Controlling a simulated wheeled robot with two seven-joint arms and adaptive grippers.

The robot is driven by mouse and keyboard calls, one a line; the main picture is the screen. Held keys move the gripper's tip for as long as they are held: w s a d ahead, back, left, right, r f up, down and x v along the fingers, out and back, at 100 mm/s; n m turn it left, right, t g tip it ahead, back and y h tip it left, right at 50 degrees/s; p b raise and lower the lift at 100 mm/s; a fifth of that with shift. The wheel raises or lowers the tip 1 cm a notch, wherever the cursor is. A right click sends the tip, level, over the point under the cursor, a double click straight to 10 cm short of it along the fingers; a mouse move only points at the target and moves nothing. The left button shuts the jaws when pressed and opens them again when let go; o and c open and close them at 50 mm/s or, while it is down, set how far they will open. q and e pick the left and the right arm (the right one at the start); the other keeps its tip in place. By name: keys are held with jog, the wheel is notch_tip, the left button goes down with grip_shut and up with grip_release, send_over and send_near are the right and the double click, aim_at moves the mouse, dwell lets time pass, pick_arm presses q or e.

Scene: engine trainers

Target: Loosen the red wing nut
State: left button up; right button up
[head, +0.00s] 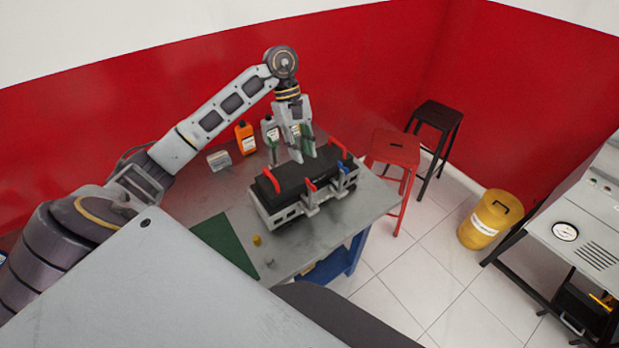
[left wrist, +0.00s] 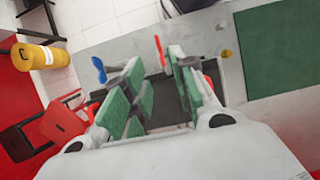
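The red wing nut (head: 310,185) stands at the front middle of a black engine trainer block (head: 293,180) with a grey base. In the left wrist view the red wing nut (left wrist: 159,50) is upright beyond the fingertips, near the gap between them. My left gripper (head: 303,157) points down above the block, behind the red wing nut and apart from it. Its green-padded fingers (left wrist: 152,78) are spread with nothing held between them. A blue wing nut (head: 341,167) is to the right, also in the left wrist view (left wrist: 99,69). My right gripper is out of view.
Red handles (head: 271,181) (head: 336,145) stand at both block ends. Bottles (head: 245,138) and a small box (head: 219,160) are at the table's back left. A green mat (head: 225,242) and small yellow piece (head: 257,240) lie in front. Stools (head: 397,150) stand right.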

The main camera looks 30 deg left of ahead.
aim_at(310, 182)
pick_arm(q)
jog(key=p+x, duration=0.1)
jog(key=x, duration=0.6)
jog(key=shift+d+f+p, duration=0.15)
jog(key=shift+f+p, duration=0.05)
jog(key=shift+p, duration=0.2)
jog(key=shift+x, duration=1.05)
jog(key=shift+c, duration=0.3)
grip_shut()
